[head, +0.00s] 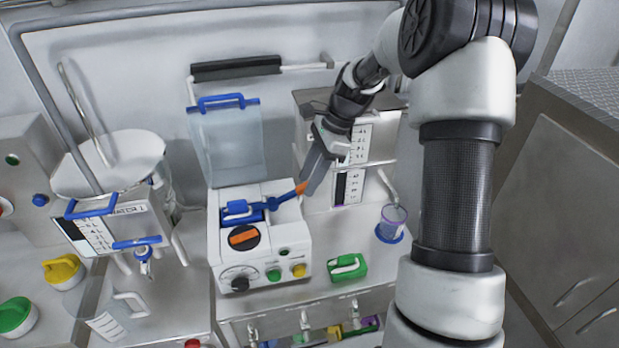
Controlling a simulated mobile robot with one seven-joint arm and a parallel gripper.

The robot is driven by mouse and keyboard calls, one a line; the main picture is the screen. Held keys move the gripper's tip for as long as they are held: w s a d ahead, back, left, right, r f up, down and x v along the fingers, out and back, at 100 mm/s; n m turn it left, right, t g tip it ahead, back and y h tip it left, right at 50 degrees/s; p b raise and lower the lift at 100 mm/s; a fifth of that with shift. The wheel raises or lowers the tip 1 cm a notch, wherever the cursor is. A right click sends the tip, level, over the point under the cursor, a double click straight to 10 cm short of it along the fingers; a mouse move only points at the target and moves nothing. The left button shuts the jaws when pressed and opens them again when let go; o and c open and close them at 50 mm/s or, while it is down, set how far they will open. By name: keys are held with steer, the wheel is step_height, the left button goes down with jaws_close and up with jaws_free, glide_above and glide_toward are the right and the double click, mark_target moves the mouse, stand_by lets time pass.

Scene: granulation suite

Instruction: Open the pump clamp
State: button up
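A white pump (260,262) stands on the bench at the centre of the head view. On its top is the blue pump clamp (240,211), with a blue lever (280,199) reaching right to an orange tip (301,188). The lever lies low, tilted slightly up to the right. My gripper (308,184) comes down from the upper right, and its fingers end at the orange tip. I cannot tell whether the fingers touch or grip the tip, or how far apart they are.
A green clip-like object (347,267) and a blue-based cup (391,223) are right of the pump. A clear blue-handled panel (228,145) stands behind it. A scaled white unit (349,187) is close behind my gripper. A clear jug (108,322) is at lower left.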

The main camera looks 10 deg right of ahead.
jaws_close()
steer(key=shift+f, duration=0.15)
steer(key=shift+d+f+y, duration=0.55)
steer(key=shift+f+y, duration=0.3)
steer(key=shift+y, duration=0.15)
steer(key=shift+d+f+y+b, duration=0.15)
steer(key=shift+f+y+b, duration=1.25)
steer(key=shift+f+y, duration=0.75)
steer(key=shift+d+f+y+b, duration=0.15)
steer(key=shift+f+y+b, duration=1.25)
steer(key=shift+f+y, duration=0.75)
jaws_free()
